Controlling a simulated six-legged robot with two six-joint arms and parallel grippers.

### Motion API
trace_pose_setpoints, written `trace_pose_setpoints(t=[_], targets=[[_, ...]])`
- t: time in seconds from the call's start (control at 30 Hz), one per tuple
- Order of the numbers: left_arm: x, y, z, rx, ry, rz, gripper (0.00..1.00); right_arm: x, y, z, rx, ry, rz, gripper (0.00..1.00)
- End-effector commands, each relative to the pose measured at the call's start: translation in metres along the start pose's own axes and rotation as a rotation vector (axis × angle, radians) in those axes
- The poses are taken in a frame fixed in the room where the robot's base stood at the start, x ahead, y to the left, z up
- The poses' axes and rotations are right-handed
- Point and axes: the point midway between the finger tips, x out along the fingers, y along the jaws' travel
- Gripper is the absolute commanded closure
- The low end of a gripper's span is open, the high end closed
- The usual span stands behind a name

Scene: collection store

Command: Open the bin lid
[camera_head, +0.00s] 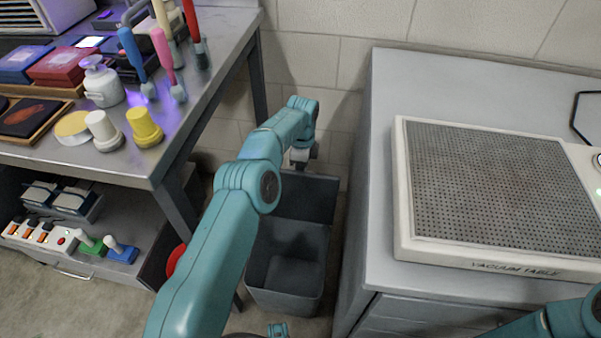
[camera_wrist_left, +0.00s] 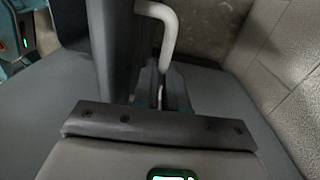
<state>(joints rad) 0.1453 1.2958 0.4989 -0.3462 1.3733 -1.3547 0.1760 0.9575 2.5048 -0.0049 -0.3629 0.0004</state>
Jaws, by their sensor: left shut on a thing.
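The dark grey bin (camera_head: 285,298) stands on the floor between the workbench and the cabinet. Its lid (camera_head: 310,197) is raised, standing steeply at the back, and the bin's inside shows. My right gripper is out of view.
The metal workbench (camera_head: 190,120) at the left carries jars, tools and boxes. The grey cabinet (camera_head: 385,200) with a vacuum table (camera_head: 500,190) stands close on the right. A block wall (camera_head: 310,60) is behind the bin. The gap is narrow.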

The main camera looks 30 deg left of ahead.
Motion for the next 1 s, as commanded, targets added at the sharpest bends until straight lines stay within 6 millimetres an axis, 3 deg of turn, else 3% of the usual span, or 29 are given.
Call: trace_pose_setpoints(t=[0.5,0.6,0.87,1.0], targets=[[0.001,-0.003,-0.001,-0.001,0.005,0.001,1.00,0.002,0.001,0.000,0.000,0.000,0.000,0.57],[0.000,-0.003,-0.001,-0.001,0.005,0.001,0.63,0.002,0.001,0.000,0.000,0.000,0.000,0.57],[-0.001,-0.003,0.000,0.000,0.003,0.000,0.63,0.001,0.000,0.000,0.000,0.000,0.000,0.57],[-0.011,-0.003,0.000,0.000,0.003,-0.001,0.63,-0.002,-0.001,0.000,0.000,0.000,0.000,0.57]])
